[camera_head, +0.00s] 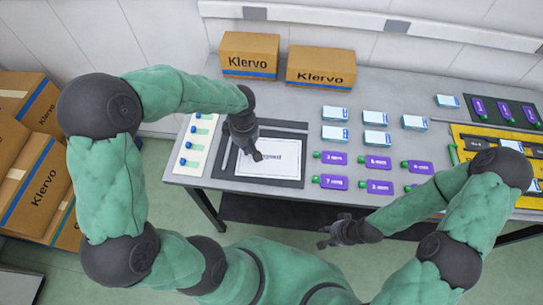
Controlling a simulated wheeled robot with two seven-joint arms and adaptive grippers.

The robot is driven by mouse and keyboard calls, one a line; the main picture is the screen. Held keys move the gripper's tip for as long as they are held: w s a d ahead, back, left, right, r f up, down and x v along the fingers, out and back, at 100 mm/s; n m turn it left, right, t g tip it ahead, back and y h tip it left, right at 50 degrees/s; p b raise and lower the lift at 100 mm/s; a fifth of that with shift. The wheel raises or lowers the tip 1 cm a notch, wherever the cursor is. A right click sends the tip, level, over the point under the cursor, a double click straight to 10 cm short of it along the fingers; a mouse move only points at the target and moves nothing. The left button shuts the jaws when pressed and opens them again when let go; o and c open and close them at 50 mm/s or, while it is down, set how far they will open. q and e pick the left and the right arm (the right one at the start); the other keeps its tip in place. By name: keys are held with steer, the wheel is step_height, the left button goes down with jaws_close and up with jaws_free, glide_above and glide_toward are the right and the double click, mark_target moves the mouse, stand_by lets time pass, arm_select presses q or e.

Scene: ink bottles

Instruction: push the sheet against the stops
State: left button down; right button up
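The white sheet (278,166) with a dark border and partly covered print lies flat on a dark board (237,176) at the left of the table. My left gripper (257,156) points down over the sheet's left back part, hiding that corner and part of the print. Its fingertips look closed together; I cannot tell whether they touch the sheet. My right gripper (322,237) is empty, in front of the table edge, its fingers apart.
A pale strip with green-capped bottles (194,145) lies left of the board. Two Klervo cartons (320,67) stand behind. A yellow tray (470,135) is at far right; stacked cartons (40,185) are left of the table.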

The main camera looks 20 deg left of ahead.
arm_select(q)
steer(key=shift+f+b, duration=0.9)
steer(key=shift+f, duration=0.15)
stand_by(0.5)
steer(key=shift+w+a+f, duration=0.1)
steer(key=shift+w+a, duration=0.4)
steer(key=shift+a, duration=0.25)
steer(key=shift+w+a+f, duration=0.1)
steer(key=shift+w+a, duration=0.45)
steer(key=shift+a, duration=0.25)
steer(key=shift+w+a, duration=0.5)
steer(key=shift+a, duration=0.25)
stand_by(0.5)
steer(key=shift+w+a+r+p, duration=0.15)
steer(key=shift+r+p, duration=0.25)
steer(key=shift+r, duration=0.25)
steer(key=shift+r+p, duration=1.85)
steer(key=shift+r, duration=1.1)
